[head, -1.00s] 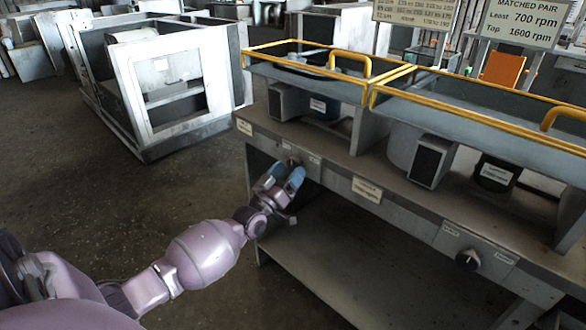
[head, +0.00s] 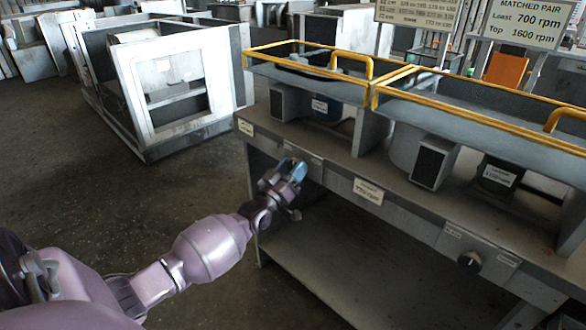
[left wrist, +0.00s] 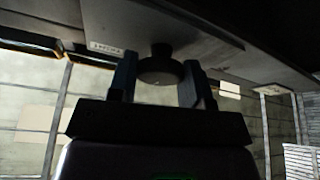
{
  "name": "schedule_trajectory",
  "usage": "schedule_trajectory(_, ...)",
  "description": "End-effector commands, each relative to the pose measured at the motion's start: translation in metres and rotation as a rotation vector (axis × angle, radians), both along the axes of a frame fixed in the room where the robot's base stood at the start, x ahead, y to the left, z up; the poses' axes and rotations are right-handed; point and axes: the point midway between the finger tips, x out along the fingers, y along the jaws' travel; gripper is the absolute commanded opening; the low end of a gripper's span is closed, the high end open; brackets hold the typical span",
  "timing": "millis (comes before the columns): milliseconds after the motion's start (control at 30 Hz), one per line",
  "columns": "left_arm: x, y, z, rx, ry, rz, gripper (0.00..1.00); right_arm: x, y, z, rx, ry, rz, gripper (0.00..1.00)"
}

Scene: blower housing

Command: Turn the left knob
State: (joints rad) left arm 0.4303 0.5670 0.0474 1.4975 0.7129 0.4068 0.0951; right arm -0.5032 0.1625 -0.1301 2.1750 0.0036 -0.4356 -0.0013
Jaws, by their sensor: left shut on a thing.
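The left knob is a dark round knob on the grey front panel of the bench (head: 409,222). In the left wrist view the knob (left wrist: 160,70) sits between the two blue fingers of my left gripper (left wrist: 157,82). In the head view my left gripper (head: 292,170) is at the left end of the panel, shut on the knob, and its fingers hide the knob there. The knob's pointer mark cannot be made out. My right gripper is not in view.
A second dark knob (head: 469,262) is on the panel farther right. Trays with yellow rails (head: 480,110) stand above the bench top. A lower shelf (head: 330,265) lies under the panel. A white open cabinet (head: 165,85) stands back left, with bare floor before it.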

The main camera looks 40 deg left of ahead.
Motion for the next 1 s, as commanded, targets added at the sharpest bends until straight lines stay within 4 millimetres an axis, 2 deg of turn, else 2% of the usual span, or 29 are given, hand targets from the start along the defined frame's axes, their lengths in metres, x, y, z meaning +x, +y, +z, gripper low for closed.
schedule_trajectory(367,-0.0001,0.001,-0.0009,0.146,-0.01,0.001,0.22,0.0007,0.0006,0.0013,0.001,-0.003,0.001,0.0)
schedule_trajectory(1000,0.0001,0.0024,0.0007,0.724,-0.057,0.0,0.22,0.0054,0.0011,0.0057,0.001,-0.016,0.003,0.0)
